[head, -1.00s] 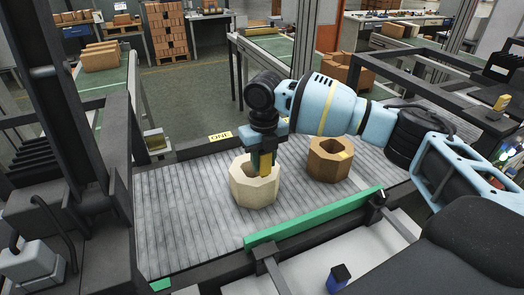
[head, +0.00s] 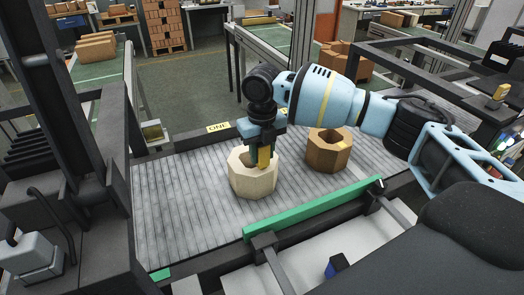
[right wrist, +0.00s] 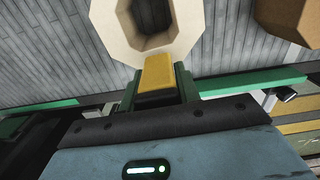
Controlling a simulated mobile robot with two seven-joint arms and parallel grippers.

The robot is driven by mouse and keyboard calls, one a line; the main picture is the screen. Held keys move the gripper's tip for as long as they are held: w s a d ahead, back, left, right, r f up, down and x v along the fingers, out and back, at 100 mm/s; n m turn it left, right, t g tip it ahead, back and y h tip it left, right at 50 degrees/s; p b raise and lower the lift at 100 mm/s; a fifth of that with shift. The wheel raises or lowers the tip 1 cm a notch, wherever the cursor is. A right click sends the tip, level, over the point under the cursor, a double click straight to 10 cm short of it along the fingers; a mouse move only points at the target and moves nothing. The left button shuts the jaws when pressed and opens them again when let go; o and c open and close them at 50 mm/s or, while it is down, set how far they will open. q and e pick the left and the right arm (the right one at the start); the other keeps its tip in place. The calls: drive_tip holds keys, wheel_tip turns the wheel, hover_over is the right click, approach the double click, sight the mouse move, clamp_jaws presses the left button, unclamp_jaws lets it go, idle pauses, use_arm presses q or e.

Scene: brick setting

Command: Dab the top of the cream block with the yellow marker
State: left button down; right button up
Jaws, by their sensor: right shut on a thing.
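The cream block (head: 252,182) is an eight-sided ring with a dark hole in its top, standing on the grey slatted conveyor. My right gripper (head: 262,160) points down over it and is shut on the yellow marker (head: 264,156). In the right wrist view the marker (right wrist: 157,75) sits between the green fingers, and its far end overlaps the near rim of the cream block (right wrist: 111,38). I cannot tell whether its tip touches the rim or hovers just above. My left gripper is not in view.
A brown eight-sided block (head: 327,158) stands to the right on the conveyor (head: 190,205). A green rail (head: 312,210) runs along the near edge. A label reading ONE (head: 218,127) is on the far edge. The conveyor's left part is clear.

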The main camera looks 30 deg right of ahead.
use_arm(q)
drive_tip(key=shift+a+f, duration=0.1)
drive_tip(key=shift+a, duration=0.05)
use_arm(e)
drive_tip(key=shift+f, duration=0.35)
drive_tip(key=shift+f, duration=0.2)
idle(0.7)
